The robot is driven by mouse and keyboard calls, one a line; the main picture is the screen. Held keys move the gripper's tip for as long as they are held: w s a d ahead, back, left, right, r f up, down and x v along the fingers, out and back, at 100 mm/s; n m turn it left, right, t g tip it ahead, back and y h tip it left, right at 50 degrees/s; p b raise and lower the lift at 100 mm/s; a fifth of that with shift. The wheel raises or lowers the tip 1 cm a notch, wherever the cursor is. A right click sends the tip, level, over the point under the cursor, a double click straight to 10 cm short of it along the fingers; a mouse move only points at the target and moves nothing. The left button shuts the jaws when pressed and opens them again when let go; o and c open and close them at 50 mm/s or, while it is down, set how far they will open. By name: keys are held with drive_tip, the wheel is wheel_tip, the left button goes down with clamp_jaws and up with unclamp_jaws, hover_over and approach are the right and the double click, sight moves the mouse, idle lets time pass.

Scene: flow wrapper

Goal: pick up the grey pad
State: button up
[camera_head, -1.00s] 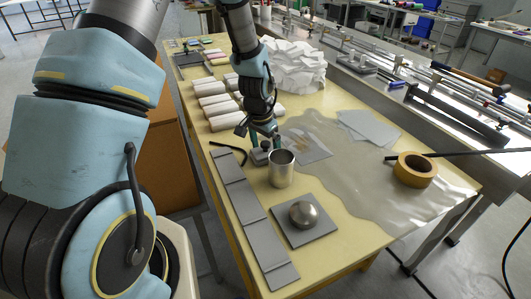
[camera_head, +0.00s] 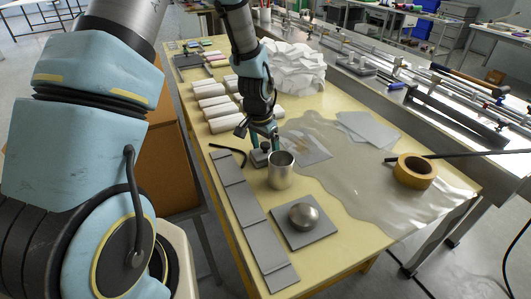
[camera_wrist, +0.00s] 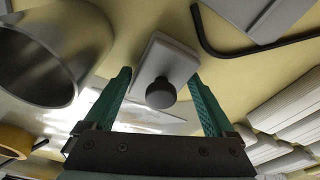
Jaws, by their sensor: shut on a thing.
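The grey pad (camera_head: 259,158) is a small light grey block with a round dark knob on top. It is beside the metal cup on the yellow table; whether it touches the tabletop is hard to tell. My gripper (camera_head: 263,142) points down over it.
An open metal cup (camera_head: 281,172) stands close by on the right. A long grey strip (camera_head: 248,213) lies to the left and front, with a black hex key (camera_head: 231,149) behind it. A domed weight (camera_head: 304,216) rests on a square plate (camera_head: 320,233). White packs (camera_head: 222,108) lie behind.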

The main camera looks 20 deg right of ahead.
sight(266, 144)
wheel_tip(266, 144, up, 10)
drive_tip(key=shift+f+b, duration=0.1)
drive_tip(key=shift+b, duration=0.9)
drive_tip(key=o, duration=0.9)
clamp_jaws()
